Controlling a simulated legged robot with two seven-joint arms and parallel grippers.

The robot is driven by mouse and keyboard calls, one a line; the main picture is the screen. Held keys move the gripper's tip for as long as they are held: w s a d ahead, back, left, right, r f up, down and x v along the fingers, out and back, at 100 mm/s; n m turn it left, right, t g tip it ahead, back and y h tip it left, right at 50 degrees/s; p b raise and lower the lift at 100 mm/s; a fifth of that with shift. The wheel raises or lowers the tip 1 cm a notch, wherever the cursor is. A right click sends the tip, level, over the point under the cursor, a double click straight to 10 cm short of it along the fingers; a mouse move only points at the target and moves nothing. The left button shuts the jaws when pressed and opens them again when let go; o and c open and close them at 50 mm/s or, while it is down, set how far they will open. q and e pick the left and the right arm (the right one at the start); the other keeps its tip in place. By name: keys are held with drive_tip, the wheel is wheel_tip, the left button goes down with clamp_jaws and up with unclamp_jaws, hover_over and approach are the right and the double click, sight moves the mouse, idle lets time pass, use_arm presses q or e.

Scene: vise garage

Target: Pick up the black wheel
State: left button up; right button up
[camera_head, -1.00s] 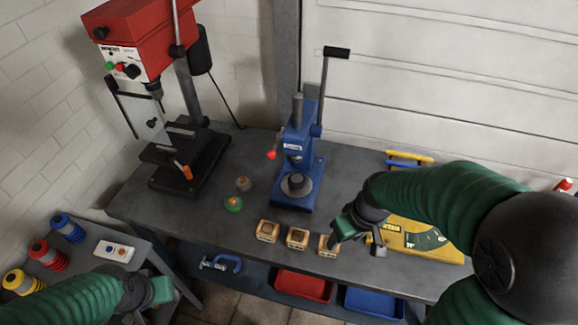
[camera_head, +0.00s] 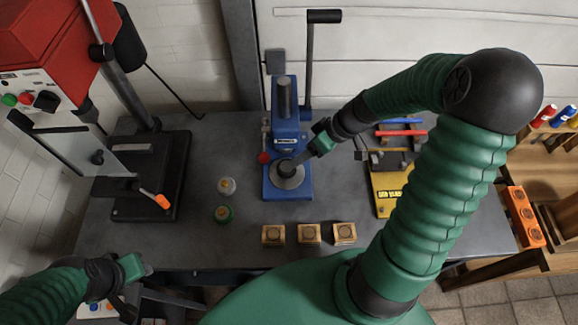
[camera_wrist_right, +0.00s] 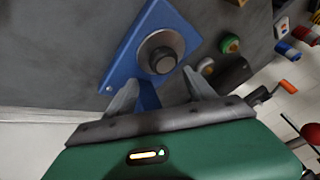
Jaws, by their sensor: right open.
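The black wheel appears to be the dark round piece (camera_head: 287,168) on a grey disc on the base of the blue press (camera_head: 285,132). In the right wrist view the dark piece (camera_wrist_right: 163,60) lies just beyond my fingers, near the middle of the blue base. My right gripper (camera_head: 305,158) is beside the press, close to the dark piece at its upper right. In the right wrist view its two fingers (camera_wrist_right: 160,86) are spread with nothing between them. My left gripper (camera_head: 138,288) is low at the left, away from the wheel; its jaws are unclear.
Three wooden blocks (camera_head: 309,234) stand in a row in front of the press. A green knob (camera_head: 223,214) and a grey knob (camera_head: 227,186) lie left of it. A red drill press (camera_head: 150,175) stands further left. A yellow case (camera_head: 388,190) lies at right, partly behind my arm.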

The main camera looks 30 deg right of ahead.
sight(287, 165)
drive_tip(key=x, duration=0.3)
drive_tip(key=a+x, duration=0.1)
drive_tip(key=x, duration=0.2)
drive_tip(key=shift+s+a+p, duration=0.1)
drive_tip(key=shift+a+p, duration=0.05)
drive_tip(key=shift+p, duration=0.15)
drive_tip(key=shift+w+f, duration=0.3)
drive_tip(key=shift+f, duration=0.1)
drive_tip(key=shift+r, duration=0.1)
clamp_jaws()
